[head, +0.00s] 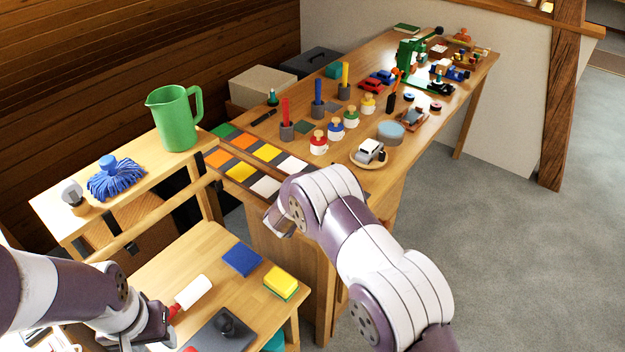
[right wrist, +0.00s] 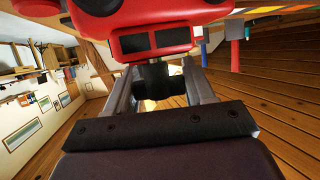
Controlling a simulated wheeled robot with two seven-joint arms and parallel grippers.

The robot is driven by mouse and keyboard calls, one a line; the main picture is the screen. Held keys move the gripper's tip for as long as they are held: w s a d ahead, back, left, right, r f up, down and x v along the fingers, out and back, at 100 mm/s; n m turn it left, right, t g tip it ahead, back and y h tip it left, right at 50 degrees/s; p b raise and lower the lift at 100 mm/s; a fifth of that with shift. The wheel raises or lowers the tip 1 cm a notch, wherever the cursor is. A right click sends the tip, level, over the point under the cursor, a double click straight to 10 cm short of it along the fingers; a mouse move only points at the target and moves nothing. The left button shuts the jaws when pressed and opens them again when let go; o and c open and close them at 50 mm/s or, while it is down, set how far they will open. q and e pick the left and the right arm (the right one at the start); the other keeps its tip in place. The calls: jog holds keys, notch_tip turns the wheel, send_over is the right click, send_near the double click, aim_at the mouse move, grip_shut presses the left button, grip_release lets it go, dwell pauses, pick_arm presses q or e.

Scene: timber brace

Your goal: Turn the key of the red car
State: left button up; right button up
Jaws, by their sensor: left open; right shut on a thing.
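The red car (head: 371,85) stands toward the back of the long table, beside a blue car (head: 386,76). In the right wrist view a red body with two dark panes, the red car (right wrist: 152,42), fills the top close up. My right gripper (right wrist: 155,78) is shut on a small dark piece, the key (right wrist: 153,74), just below the red body. The key's outline is partly hidden by the fingers. In the head view my right fingertips cannot be made out. My left gripper (head: 160,326) is open over the low front table, near the red end of a white roller (head: 193,291).
A green jug (head: 175,118) and a blue brush (head: 115,178) stand on the left bench. The grey floor at right is clear.

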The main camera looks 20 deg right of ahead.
jog(key=shift+d+r+m+g+h, duration=0.15)
jog(key=shift+m+g+h, duration=0.45)
jog(key=shift+m+h, duration=0.35)
jog(key=shift+f+m+g+h, duration=0.2)
jog(key=shift+m+g+h, duration=0.45)
jog(key=shift+m+g, duration=0.25)
jog(key=m+g+b, duration=0.1)
jog(key=m+g+h+b, duration=0.1)
jog(key=m+b, duration=0.1)
jog(key=shift+s+d+f+g+h, duration=0.1)
jog(key=shift+s+d+g+h, duration=0.05)
jog(key=shift+s+g+h, duration=0.2)
jog(key=shift+m+g+b, duration=0.55)
jog(key=shift+b, duration=0.15)
jog(key=shift+r+h, duration=0.25)
jog(key=shift+r+g, duration=0.1)
jog(key=shift+g, duration=0.3)
jog(key=o, duration=0.9)
jog(key=shift+d, duration=0.1)
jog(key=shift+o, duration=0.3)
jog(key=shift+s, duration=0.1)
